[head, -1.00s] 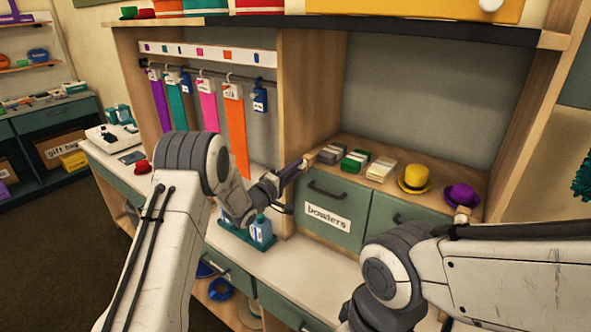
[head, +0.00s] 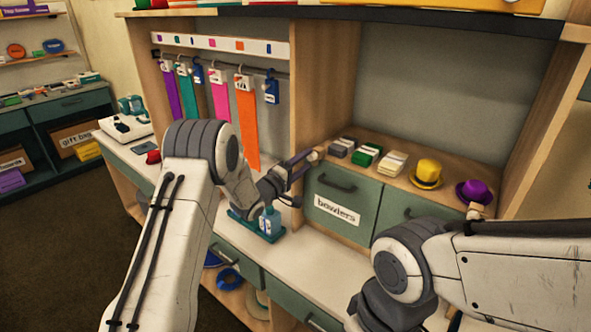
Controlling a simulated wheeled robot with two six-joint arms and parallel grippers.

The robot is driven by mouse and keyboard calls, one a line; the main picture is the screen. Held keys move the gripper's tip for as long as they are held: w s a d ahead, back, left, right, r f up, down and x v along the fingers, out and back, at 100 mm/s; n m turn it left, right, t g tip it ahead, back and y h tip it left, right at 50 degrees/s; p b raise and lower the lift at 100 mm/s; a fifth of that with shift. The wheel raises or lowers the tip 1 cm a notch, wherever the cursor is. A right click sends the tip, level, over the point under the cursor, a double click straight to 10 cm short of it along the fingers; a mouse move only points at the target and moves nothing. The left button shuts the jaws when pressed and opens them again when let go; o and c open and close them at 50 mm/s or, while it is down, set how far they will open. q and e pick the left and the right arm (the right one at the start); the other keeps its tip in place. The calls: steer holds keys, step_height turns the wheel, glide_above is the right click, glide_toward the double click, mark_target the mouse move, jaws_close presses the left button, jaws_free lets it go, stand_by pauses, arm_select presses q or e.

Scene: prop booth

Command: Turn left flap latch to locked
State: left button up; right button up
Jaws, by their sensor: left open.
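The left flap (head: 343,213) is a green panel with a dark handle and a "bowlers" label, and it looks closed. A small pale wooden piece, seemingly its latch (head: 317,153), shows at its upper left corner. My left gripper (head: 303,161) is open, with its slim dark fingers pointing at this piece. The fingertips are at or very close to it; I cannot tell whether they touch. They partly hide it, and its turn position is unclear. A similar wooden latch (head: 475,210) shows by the right flap (head: 407,216). My right gripper is out of view.
A yellow hat (head: 427,173), a purple hat (head: 474,191) and banded stacks (head: 367,156) stand on the shelf just above the flaps. Coloured strips (head: 247,125) hang behind my left arm.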

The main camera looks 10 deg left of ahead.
arm_select(q)
steer(key=b+v, duration=0.2)
steer(key=v, duration=0.7)
steer(key=shift+s+a+b, duration=0.15)
steer(key=shift+s+b, duration=0.1)
steer(key=shift+b, duration=0.15)
steer(key=shift+f, duration=0.1)
